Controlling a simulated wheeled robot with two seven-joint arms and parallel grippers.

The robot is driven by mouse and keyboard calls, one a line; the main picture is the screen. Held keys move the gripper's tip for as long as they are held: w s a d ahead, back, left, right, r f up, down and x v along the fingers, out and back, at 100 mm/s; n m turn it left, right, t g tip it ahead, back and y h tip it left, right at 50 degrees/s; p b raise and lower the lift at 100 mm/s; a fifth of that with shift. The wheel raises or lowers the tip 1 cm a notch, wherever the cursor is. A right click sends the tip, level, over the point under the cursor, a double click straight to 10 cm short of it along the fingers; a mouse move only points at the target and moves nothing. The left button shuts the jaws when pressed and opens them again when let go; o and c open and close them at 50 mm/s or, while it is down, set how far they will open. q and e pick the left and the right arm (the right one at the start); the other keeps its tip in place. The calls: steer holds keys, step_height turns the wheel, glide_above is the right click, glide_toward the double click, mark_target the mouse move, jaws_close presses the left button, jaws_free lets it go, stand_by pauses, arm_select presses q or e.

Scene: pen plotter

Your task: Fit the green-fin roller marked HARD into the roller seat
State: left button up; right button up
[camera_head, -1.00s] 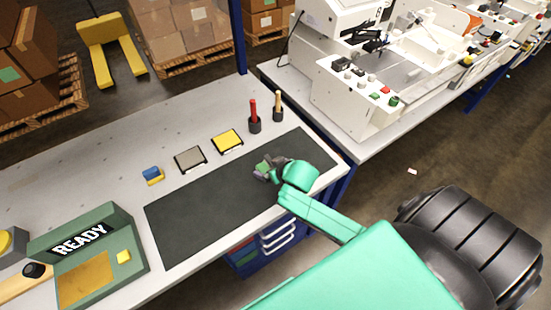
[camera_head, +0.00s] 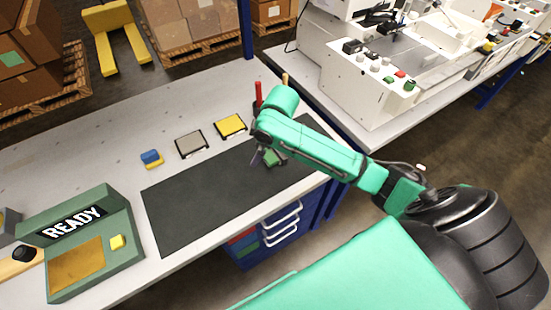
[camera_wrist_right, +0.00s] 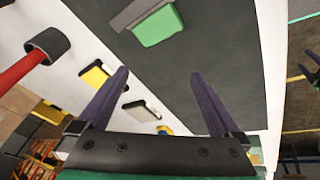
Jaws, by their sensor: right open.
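A small green piece with a grey part (camera_head: 274,158) lies on the dark mat near its right end. It also shows in the right wrist view (camera_wrist_right: 157,24), ahead of the fingers and apart from them. I cannot tell whether it is the roller or its seat, and no HARD mark is readable. My right gripper (camera_head: 257,157) is above the mat beside this piece, partly hidden by its own arm. In the right wrist view its two purple fingers (camera_wrist_right: 160,90) stand wide apart with nothing between them.
The dark mat (camera_head: 190,205) is otherwise clear. A green READY box (camera_head: 112,215) is at left.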

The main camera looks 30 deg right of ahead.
mark_target(271, 154)
steer(key=d+r+n+g+h+b, duration=0.25)
steer(key=d+r+n+g, duration=0.2)
steer(key=r+n, duration=0.35)
steer(key=shift+t+y, duration=0.25)
steer(key=shift+t, duration=0.1)
step_height(271, 154, down, 14)
steer(key=shift+f+p, duration=0.1)
steer(key=shift+p, duration=0.7)
arm_select(q)
step_height(271, 154, down, 2)
steer(key=shift+f, duration=0.1)
arm_select(e)
steer(key=shift+w, duration=0.1)
steer(key=c, duration=1.4)
